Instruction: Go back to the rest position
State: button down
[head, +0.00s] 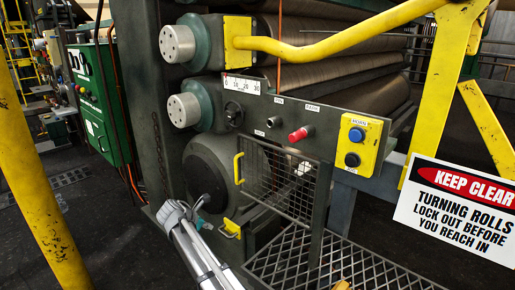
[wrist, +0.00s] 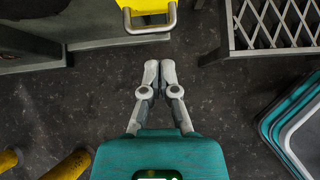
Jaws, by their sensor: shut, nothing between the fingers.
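My gripper (wrist: 159,76) shows in the wrist view with its two grey fingertips together and nothing between them. It points over the dark floor, apart from the machine. A yellow block with a metal handle (wrist: 151,22) lies just beyond the fingertips in the wrist view. It seems to be the yellow piece (head: 231,227) low on the machine front in the head view. No rest position is marked in either view.
The calender stack (head: 340,62) fills the middle. Its panel carries a red knob (head: 298,135) and a yellow button box (head: 359,144). A mesh guard (head: 278,180) stands below, above a floor grating (head: 340,268). A yellow post (head: 38,180) stands left, a warning sign (head: 462,208) right.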

jog(key=s+d+f+m+g+y, duration=0.1)
jog(key=s+d+m+g, duration=0.1)
jog(key=s+d+m, duration=0.2)
jog(key=s+d+f+m+g+y, duration=0.1)
jog(key=s+d+m, duration=0.4)
jog(key=d+m, duration=0.5)
jog(key=s+d+f+m+g+y, duration=0.1)
jog(key=s+d+f+m+g, duration=0.2)
jog(key=d, duration=1.8)
jog(key=shift+s+m+y, duration=0.15)
jog(key=shift+s+m, duration=0.4)
jog(key=shift+m, duration=0.5)
jog(key=shift+s+m+y, duration=0.15)
jog(key=shift+s+m, duration=0.35)
jog(key=shift+m, duration=0.55)
jog(key=s+d+m, duration=0.2)
jog(key=s+d+m+y, duration=0.1)
jog(key=s+m, duration=0.1)
jog(key=s+d+m+y, duration=0.1)
jog(key=s+d+m, duration=0.1)
jog(key=shift+s+d+f+m+g, duration=0.1)
jog(key=shift+s+d+m+g, duration=0.2)
jog(key=shift+s+g, duration=0.1)
notch_tip(320, 180, up, 32)
jog(key=p, duration=3.1)
jog(key=shift+w+f+p, duration=0.15)
jog(key=shift+p, duration=0.2)
